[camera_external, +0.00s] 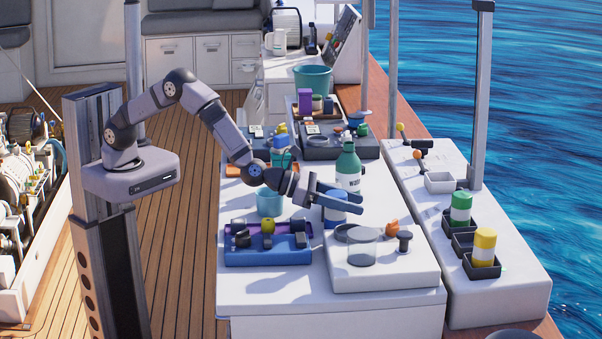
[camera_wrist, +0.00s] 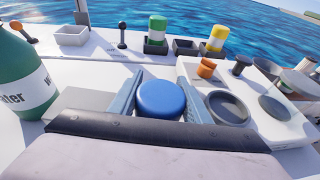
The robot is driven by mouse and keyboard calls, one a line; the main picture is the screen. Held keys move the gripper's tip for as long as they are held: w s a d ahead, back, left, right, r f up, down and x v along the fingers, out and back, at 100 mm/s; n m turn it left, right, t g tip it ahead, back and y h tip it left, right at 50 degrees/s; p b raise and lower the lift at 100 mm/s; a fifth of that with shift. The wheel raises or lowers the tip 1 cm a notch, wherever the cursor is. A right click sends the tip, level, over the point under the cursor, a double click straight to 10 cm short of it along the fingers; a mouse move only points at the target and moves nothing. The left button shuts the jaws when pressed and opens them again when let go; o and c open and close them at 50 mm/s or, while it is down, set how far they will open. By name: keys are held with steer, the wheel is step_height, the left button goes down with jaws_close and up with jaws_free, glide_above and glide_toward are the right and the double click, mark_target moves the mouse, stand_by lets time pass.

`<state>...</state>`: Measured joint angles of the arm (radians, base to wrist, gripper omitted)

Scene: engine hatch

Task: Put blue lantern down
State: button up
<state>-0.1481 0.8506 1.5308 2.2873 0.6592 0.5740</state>
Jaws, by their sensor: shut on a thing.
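The blue lantern (camera_external: 335,217) is between the fingers of my gripper (camera_external: 338,197), over the white table, beside the green bottle. The fingers partly hide it, and I cannot tell whether its base touches the table. In the wrist view its round blue top (camera_wrist: 161,98) sits between both fingers, which are shut on it. A green lantern (camera_external: 460,208) and a yellow lantern (camera_external: 484,246) stand upright in black holders on the white side ledge at the right. An empty black holder (camera_external: 464,243) lies between them.
A green bottle (camera_external: 348,168) stands close behind the lantern. A blue tray (camera_external: 268,256) of small items is at the left. A white board (camera_external: 383,282) holds a clear cylinder and an orange part. A white box (camera_external: 440,182) sits on the ledge. The table's front is clear.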

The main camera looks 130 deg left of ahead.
steer(key=shift+f, duration=0.1)
steer(key=o, duration=1)
steer(key=shift+r, duration=0.2)
steer(key=b+v, duration=0.3)
steer(key=v, duration=0.9)
